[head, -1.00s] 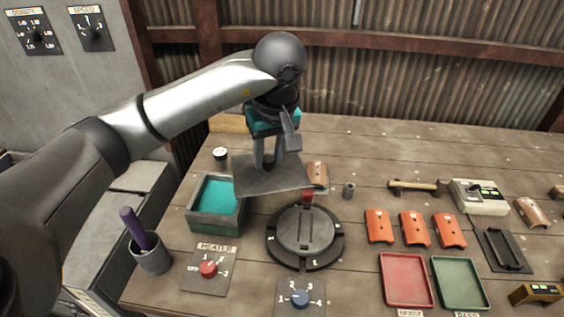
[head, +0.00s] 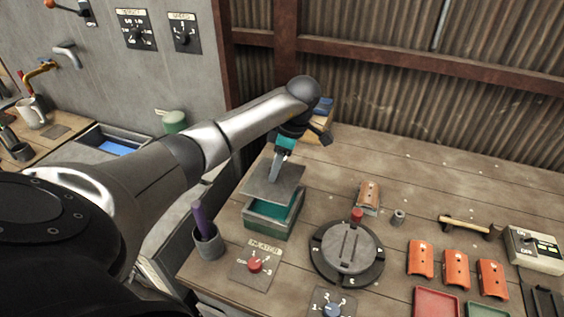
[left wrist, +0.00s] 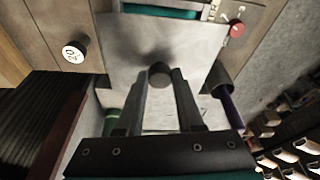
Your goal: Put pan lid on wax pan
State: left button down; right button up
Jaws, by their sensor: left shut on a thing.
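The pan lid (head: 262,188) is a flat grey plate with a dark round knob (left wrist: 159,73). My left gripper (head: 274,178) is shut on that knob, which shows between the two fingers (left wrist: 161,84) in the left wrist view. The wax pan (head: 271,225) is a green-grey box with teal wax inside. The lid is above the pan's back part, and the front part of the wax is uncovered. In the left wrist view the pan (left wrist: 160,12) shows past the lid's top edge. I cannot tell whether lid and rim touch. My right gripper is not in view.
A grey cup (head: 207,244) with a purple stick stands left of the pan. The heater knob (head: 255,265) is in front. A round dark turntable (head: 347,252) is to the right. A small white-topped cylinder (left wrist: 74,50) is near the lid in the left wrist view.

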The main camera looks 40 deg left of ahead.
aim_at(279, 181)
pick_arm(q)
jog(key=shift+f+b, duration=1.8)
jog(key=shift+f, duration=0.45)
jog(key=shift+f+b, duration=0.3)
jog(key=shift+f, duration=0.15)
jog(key=shift+f+b, duration=0.45)
jog(key=shift+f, duration=0.4)
jog(key=c, duration=0.8)
grip_release()
jog(key=shift+o, duration=0.5)
jog(key=o, duration=0.5)
jog(key=shift+d, duration=0.1)
